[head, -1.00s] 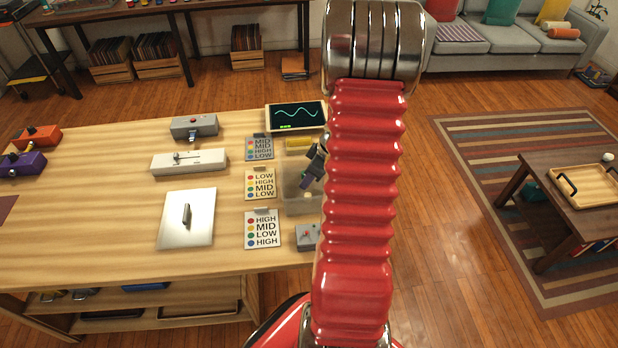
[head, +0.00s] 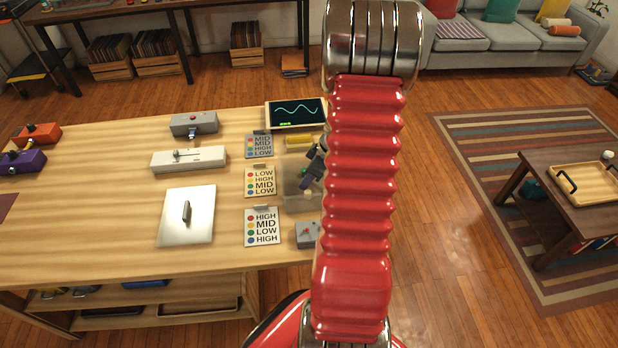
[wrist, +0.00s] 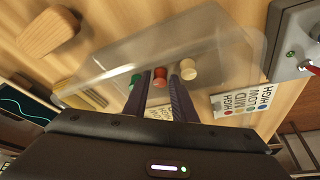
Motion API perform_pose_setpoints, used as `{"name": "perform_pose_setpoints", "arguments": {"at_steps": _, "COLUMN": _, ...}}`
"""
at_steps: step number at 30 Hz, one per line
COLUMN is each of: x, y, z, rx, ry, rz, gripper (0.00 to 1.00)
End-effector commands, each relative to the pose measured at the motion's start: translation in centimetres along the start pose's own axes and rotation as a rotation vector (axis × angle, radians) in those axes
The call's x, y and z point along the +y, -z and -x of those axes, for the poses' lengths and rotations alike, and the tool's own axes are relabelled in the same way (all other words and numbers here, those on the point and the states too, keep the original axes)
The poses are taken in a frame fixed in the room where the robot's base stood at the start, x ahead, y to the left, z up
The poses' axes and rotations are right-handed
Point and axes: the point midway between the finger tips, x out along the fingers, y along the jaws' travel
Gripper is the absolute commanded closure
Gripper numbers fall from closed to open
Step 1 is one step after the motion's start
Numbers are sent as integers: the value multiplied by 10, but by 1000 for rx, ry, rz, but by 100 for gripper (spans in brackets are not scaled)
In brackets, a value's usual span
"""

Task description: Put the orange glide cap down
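A red-orange round cap (wrist: 160,76), which looks like the orange glide cap, shows between the two fingers of my gripper (wrist: 161,78) in the wrist view. The fingers stand apart with small gaps beside the cap, and I see no clear contact. A green cap (wrist: 137,80) is partly hidden by the left finger. A cream cap (wrist: 188,69) is just right of the right finger. A clear bin (wrist: 225,42) lies beneath the fingers. In the head view my gripper (head: 308,178) is over the bin (head: 293,203), half hidden by my red arm; the caps cannot be seen there.
Label cards (head: 262,227) lie left of the bin. A grey box (head: 307,233) is in front of it, and a yellow block (head: 298,141) and a screen (head: 296,112) are behind.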

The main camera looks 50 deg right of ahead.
Motion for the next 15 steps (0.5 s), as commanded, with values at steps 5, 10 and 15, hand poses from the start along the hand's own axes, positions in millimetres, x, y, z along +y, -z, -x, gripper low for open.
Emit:
{"name": "perform_pose_setpoints", "arguments": {"at_steps": 5, "x": 0, "y": 3, "z": 6, "rx": 1, "ry": -1, "rz": 1, "gripper": 76}}
{"name": "perform_pose_setpoints", "arguments": {"at_steps": 10, "x": 1, "y": 5, "z": 23, "rx": 2, "ry": -3, "rz": 1, "gripper": 76}}
{"name": "perform_pose_setpoints", "arguments": {"at_steps": 15, "x": 1, "y": 5, "z": 46, "rx": 1, "ry": -3, "rz": 2, "gripper": 76}}
